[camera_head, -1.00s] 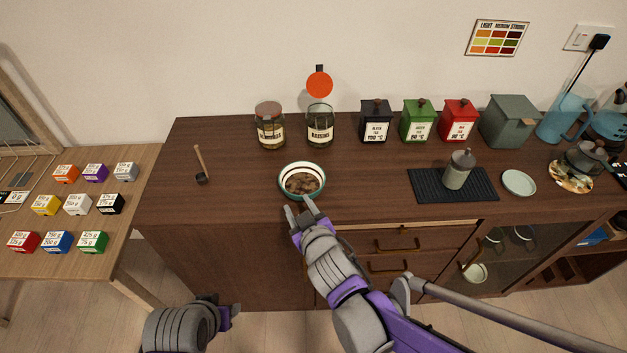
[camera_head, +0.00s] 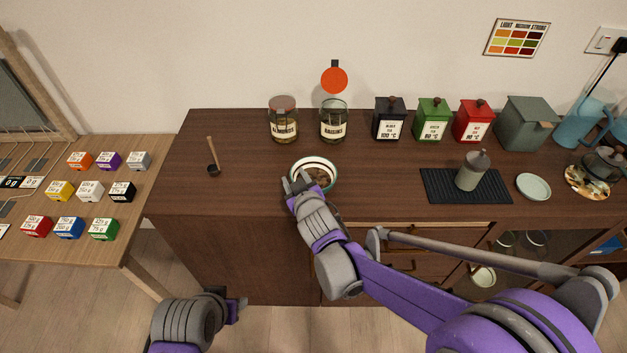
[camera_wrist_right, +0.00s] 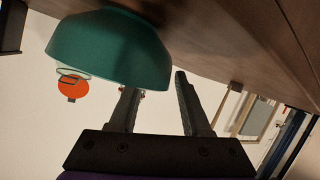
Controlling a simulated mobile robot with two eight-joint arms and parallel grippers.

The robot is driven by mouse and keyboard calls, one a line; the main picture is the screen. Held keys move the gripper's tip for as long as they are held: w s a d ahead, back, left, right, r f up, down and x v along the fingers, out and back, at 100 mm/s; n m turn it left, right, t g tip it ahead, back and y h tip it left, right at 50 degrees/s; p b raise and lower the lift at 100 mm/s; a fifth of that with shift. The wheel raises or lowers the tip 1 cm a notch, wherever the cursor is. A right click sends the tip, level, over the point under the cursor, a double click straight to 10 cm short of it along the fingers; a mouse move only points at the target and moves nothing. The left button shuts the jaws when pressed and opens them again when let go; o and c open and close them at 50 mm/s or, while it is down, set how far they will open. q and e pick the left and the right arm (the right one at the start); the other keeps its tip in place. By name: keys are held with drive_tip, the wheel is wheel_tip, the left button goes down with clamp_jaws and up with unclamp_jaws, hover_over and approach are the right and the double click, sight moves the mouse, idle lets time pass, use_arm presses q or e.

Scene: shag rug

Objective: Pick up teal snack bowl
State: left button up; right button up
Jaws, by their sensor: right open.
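The teal snack bowl (camera_head: 327,165), with a pale inside and brown contents, stands upright near the front of the dark wooden cabinet. In the right wrist view its teal outer side (camera_wrist_right: 108,45) shows upside down. My right gripper (camera_head: 297,181) is open at the bowl's left front rim. In the wrist view the right gripper (camera_wrist_right: 157,88) has one finger partly hidden behind the bowl wall and the other outside it, apart from the bowl. I cannot tell whether either finger touches. My left gripper (camera_head: 238,309) is low in front of the cabinet, away from the bowl; its jaws are unclear.
The cabinet top (camera_head: 250,190) is clear left of the bowl, except for a small dark scoop (camera_head: 213,168). Two jars (camera_head: 284,122) stand behind the bowl. A dark mat (camera_head: 440,187) with a grey-green canister (camera_head: 472,172) lies to the right.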

clamp_jaws()
idle(1.4)
